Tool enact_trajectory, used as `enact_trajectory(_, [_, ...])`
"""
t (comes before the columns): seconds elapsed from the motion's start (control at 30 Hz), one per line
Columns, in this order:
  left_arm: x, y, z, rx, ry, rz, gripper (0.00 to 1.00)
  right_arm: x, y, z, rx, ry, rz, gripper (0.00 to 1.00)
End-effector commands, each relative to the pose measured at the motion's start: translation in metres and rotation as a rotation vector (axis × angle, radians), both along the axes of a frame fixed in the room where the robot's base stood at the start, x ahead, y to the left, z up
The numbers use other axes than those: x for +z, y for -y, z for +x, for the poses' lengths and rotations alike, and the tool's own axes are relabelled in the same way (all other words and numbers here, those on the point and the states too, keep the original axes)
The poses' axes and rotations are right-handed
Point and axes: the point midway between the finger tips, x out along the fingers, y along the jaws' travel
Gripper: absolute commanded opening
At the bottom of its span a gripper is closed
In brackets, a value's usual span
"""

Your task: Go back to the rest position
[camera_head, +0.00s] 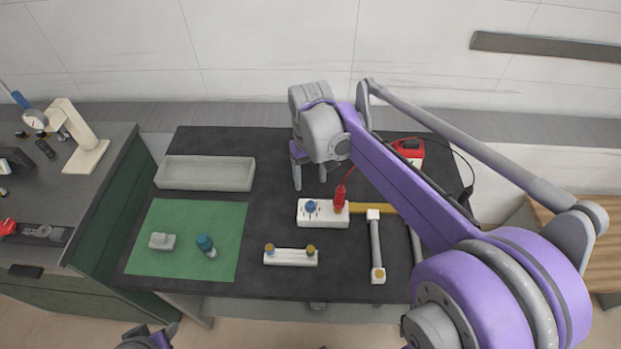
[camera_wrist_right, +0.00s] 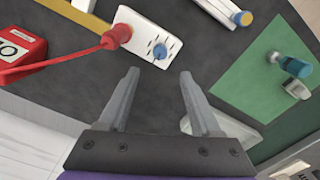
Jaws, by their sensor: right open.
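My right gripper (camera_head: 310,180) is over the dark table (camera_head: 205,140), between the grey tray and the white block; its two fingers are apart and empty. In the right wrist view the open fingers (camera_wrist_right: 160,74) show bare dark surface between them. The white block (camera_head: 318,218) carries a blue knob (camera_head: 311,206) and a red probe (camera_head: 340,199) standing at its right end. Part of my left gripper (camera_head: 152,338) shows at the bottom edge; its jaw opening cannot be made out.
A grey tray (camera_head: 206,172) stands at the back left. A green mat (camera_head: 180,220) bears a grey block (camera_head: 162,241) and a teal-capped part (camera_head: 206,245). A white bar (camera_head: 290,258) lies in front. A red box (camera_head: 411,150) with cables is partly behind my right arm.

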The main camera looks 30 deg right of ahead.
Motion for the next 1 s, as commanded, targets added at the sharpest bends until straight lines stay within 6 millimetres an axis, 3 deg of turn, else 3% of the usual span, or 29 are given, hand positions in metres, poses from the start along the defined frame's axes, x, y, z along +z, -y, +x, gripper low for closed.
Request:
enact_trajectory(0.3, [0.000,0.000,0.000,0.000,0.000,0.000,0.50,0.000,0.000,0.000,0.000,0.001,0.000,0.65])
enact_trajectory(0.43, [0.000,0.000,0.000,0.000,0.000,0.000,0.50,0.001,-0.007,-0.011,0.008,0.029,-0.004,0.65])
enact_trajectory(0.67, [0.002,0.000,0.001,0.000,0.001,0.000,0.50,-0.008,-0.037,-0.071,0.048,0.195,-0.022,0.65])
enact_trajectory(0.8, [0.003,0.000,0.001,0.000,0.002,0.000,0.50,-0.024,-0.053,-0.110,0.073,0.313,-0.027,0.65])
enact_trajectory(1.0, [0.004,0.000,0.001,0.000,0.002,0.000,0.50,-0.048,-0.066,-0.146,0.098,0.433,-0.027,0.65])
